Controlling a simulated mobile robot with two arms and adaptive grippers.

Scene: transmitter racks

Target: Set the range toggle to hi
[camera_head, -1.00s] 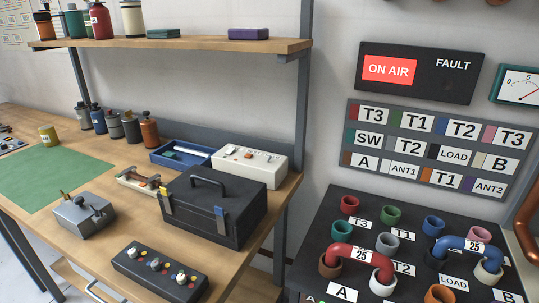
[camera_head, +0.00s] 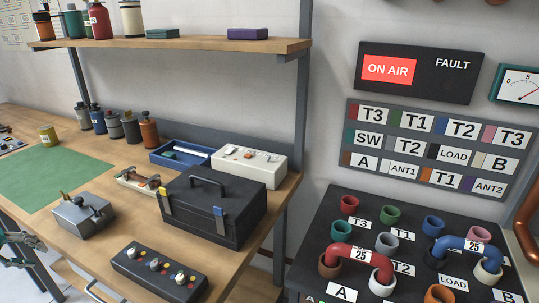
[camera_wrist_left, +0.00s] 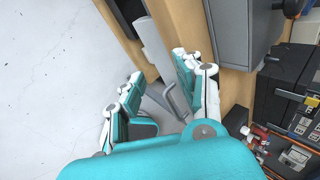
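I cannot tell for sure which control is the range toggle; no "range" or "hi" lettering is readable. A white box (camera_head: 248,170) with small controls on top stands at the back of the bench. A black control box (camera_head: 150,272) with several pale knobs and coloured dots lies near the front edge. A grey metal box (camera_head: 83,217) with small levers on top sits left of it. My left gripper (camera_head: 18,250) is at the left edge of the head view, away from all three boxes. In the left wrist view its teal fingers (camera_wrist_left: 162,98) are spread and empty. My right gripper is not seen.
A black toolbox (camera_head: 215,212) stands mid-bench. Behind it are a blue tray (camera_head: 182,155) and several bottles. A patch panel (camera_head: 340,262) with red and blue links stands to the right, under a lit ON AIR sign (camera_head: 390,70).

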